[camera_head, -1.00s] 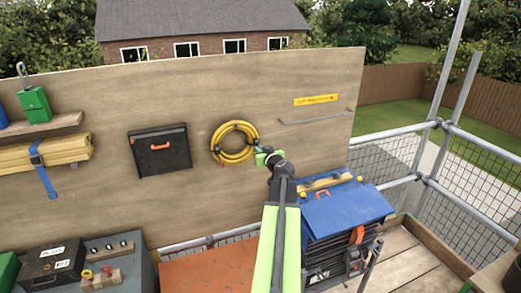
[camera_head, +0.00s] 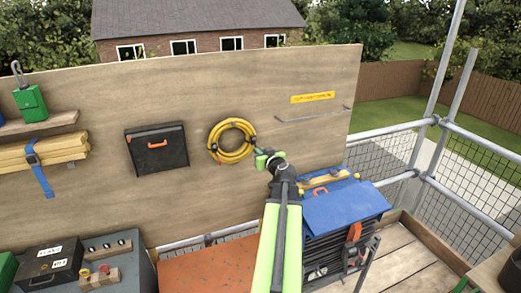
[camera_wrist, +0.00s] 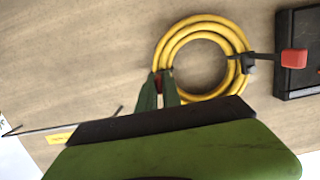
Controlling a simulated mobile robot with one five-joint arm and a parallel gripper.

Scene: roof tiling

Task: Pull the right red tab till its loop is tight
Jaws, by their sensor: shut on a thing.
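A yellow coiled hose (camera_head: 215,141) hangs on the wooden board; it also shows in the wrist view (camera_wrist: 166,50). My gripper (camera_head: 259,155) is at the coil's lower right in the head view. In the wrist view my gripper's green fingers (camera_wrist: 158,80) are shut on a small red tab (camera_wrist: 157,77) at the coil's edge, mostly hidden between them. On the coil's other side, a black strap (camera_wrist: 248,62) sticks out and ends at a red tab (camera_wrist: 294,58), seen in front of the black case. How tight the loop at my gripper is cannot be told.
A black case (camera_head: 157,160) with an orange handle is on the board left of the coil. A thin metal rail (camera_head: 312,116) and a yellow label (camera_head: 313,98) are to the right. A blue-lidded toolbox (camera_head: 345,208) stands below.

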